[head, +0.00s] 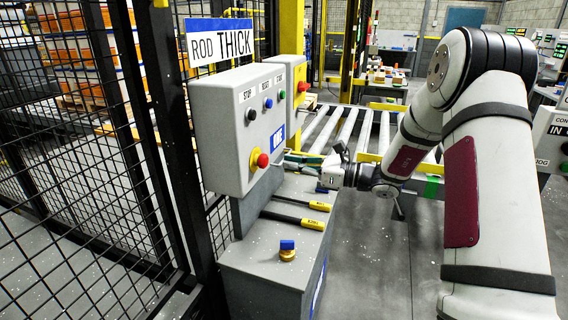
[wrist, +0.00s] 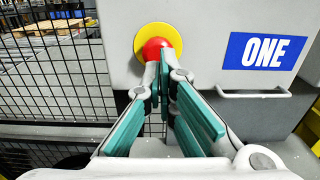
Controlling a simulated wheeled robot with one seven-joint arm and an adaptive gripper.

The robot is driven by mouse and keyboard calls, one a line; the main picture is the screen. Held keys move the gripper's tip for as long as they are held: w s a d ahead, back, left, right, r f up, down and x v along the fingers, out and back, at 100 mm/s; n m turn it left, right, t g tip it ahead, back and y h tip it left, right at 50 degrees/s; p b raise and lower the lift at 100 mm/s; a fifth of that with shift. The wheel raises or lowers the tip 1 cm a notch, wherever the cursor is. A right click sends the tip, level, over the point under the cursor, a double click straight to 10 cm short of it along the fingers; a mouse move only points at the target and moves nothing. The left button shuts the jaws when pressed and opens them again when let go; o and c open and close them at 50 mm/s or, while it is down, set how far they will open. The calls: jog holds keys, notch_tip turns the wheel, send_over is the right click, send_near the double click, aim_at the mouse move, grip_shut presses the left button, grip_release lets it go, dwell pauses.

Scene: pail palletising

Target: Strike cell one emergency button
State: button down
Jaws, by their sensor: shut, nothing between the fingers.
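The emergency button is a red mushroom head (head: 261,160) on a yellow round base, low on the front of a grey control box (head: 222,130). In the wrist view the red button (wrist: 156,48) sits straight ahead, just beyond my fingertips. A blue plate reading "ONE" (wrist: 264,51) is to its right on the same box. My gripper (wrist: 163,68) is shut and empty, with its teal-padded fingers pointing at the button. The fingertips overlap the button's lower edge in the picture; I cannot tell whether they touch it. In the head view my gripper (head: 287,160) is beside the box's right side.
Black, blue and other small buttons line the box's upper face. A second grey box with a red button (head: 302,87) stands behind. A black mesh fence (head: 90,170) is on the left. Yellow-tagged handles (head: 316,206) and a blue-topped brass fitting (head: 287,250) lie below. A roller conveyor (head: 345,130) is behind.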

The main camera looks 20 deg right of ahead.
jog(key=v, duration=0.8)
jog(key=shift+d+b, duration=0.35)
jog(key=shift+b, duration=0.1)
jog(key=shift+f, duration=0.1)
jog(key=s+a+r+n+g+h, duration=0.4)
jog(key=s+a+n+g, duration=0.5)
jog(key=s+a+n, duration=0.55)
jog(key=s+d+r+n+t+h, duration=0.1)
jog(key=s+d+n+h, duration=0.1)
jog(key=s+n+h, duration=0.3)
jog(key=s+d+r+n+t+h, duration=0.2)
jog(key=s+n+h, duration=0.3)
jog(key=s, duration=0.6)
jog(key=shift+s+n, duration=0.15)
jog(key=shift+n, duration=0.4)
